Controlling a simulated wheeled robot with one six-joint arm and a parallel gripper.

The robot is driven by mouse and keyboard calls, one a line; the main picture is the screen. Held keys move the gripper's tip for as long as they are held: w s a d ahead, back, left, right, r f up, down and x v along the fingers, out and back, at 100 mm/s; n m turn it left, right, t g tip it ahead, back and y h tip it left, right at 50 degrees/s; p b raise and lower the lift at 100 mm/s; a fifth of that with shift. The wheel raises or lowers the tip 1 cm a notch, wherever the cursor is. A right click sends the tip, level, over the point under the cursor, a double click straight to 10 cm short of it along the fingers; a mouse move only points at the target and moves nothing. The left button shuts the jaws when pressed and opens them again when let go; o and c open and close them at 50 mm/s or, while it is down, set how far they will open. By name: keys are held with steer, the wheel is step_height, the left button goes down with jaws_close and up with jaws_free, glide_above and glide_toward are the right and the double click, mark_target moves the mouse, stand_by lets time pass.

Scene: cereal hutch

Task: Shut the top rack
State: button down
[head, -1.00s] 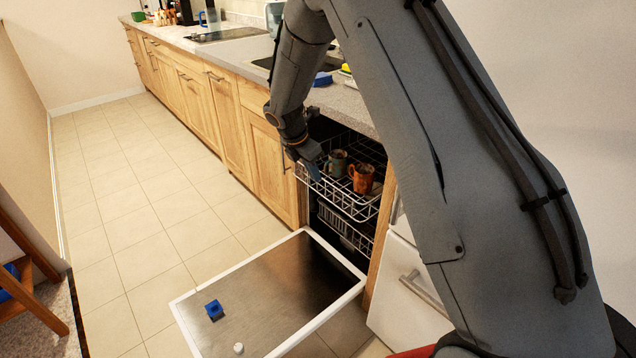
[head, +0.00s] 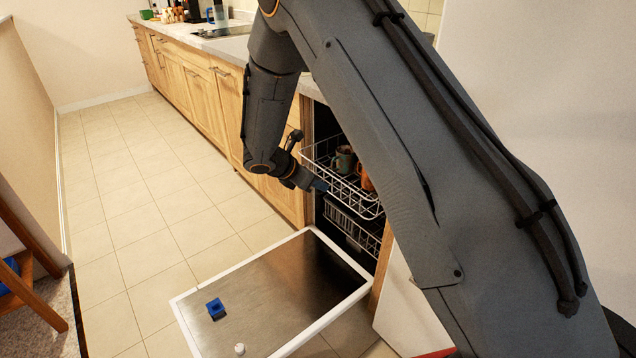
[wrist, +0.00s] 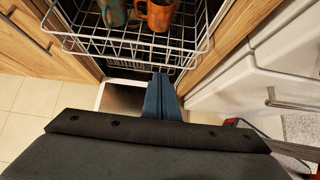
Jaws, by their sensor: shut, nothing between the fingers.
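The top rack (head: 372,211) is a white wire basket slid out of the dishwasher, holding a green mug (head: 344,158) and an orange mug (head: 366,178). The wrist view shows its front wires (wrist: 95,50) and both mugs from above. My gripper (head: 321,186) is shut and empty, at the rack's front side. In the wrist view the blue fingers (wrist: 162,82) sit together just short of the rack's front wires. I cannot tell whether they touch. My arm hides the rack's right and rear parts in the head view.
The dishwasher door (head: 270,275) lies open and low, with a blue block (head: 215,309) and a small white piece (head: 239,349) on it. A lower rack (head: 352,228) shows beneath the top one. Wooden cabinets stand left; the tiled floor (head: 130,240) there is clear.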

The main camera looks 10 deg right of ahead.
mark_target(346, 188)
steer(key=w+d+f, duration=0.1)
steer(key=d, duration=0.1)
steer(key=w+d+f, duration=0.1)
steer(key=d, duration=0.1)
steer(key=w+d+f, duration=0.1)
steer(key=d+f, duration=0.1)
steer(key=shift+w+d+p, duration=0.15)
steer(key=shift+w+p, duration=0.05)
steer(key=shift+p, duration=0.2)
steer(key=shift+w+d, duration=0.25)
steer(key=shift+d, duration=0.15)
steer(key=shift+w, duration=0.1)
